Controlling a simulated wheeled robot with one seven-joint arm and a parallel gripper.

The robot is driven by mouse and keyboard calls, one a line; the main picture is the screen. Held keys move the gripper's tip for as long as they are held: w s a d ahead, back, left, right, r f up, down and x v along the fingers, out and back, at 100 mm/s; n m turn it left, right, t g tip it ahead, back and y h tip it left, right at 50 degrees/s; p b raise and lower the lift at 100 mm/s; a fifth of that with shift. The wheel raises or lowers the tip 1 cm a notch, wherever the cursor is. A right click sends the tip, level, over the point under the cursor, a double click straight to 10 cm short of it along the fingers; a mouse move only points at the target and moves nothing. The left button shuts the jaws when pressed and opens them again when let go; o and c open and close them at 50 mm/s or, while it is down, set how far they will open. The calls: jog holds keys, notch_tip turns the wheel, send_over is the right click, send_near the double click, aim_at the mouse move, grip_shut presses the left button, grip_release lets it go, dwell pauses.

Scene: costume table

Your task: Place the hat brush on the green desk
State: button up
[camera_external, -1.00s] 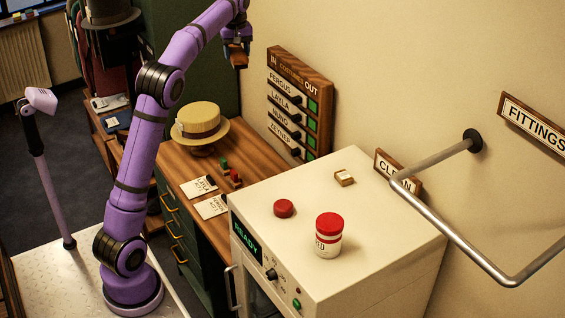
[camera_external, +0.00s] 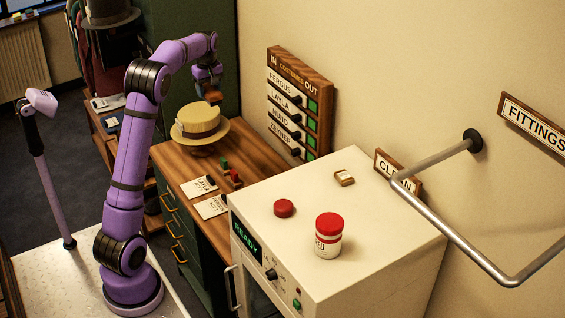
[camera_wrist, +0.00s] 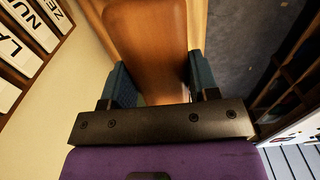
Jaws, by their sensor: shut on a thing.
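My gripper (camera_external: 209,86) is shut on the hat brush (camera_external: 213,97), a small brown wooden piece. In the wrist view the brush (camera_wrist: 150,45) is a broad smooth wooden body between my two dark teal fingers (camera_wrist: 158,85); its bristles are not seen. I hold it in the air near the wall-side back of the green desk (camera_external: 178,162), above and just right of the straw hat's crown. The desk has a brown wooden top and dark green drawers with brass handles.
A straw hat (camera_external: 198,121) on a stand fills the desk's back part. Cards (camera_external: 199,187) and small red and green items (camera_external: 233,176) lie nearer the front. A white machine (camera_external: 370,230) adjoins the desk, and a name board (camera_external: 300,103) hangs behind.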

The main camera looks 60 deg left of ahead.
notch_tip(320, 180, down, 32)
send_over(258, 169)
notch_tip(258, 169, down, 3)
jog(key=shift+s+r, duration=0.1)
jog(key=shift+r, duration=0.05)
jog(key=shift+f, duration=2.2)
jog(key=shift+f, duration=0.1)
jog(key=o, duration=1)
notch_tip(258, 169, up, 12)
jog(key=shift+r, duration=0.15)
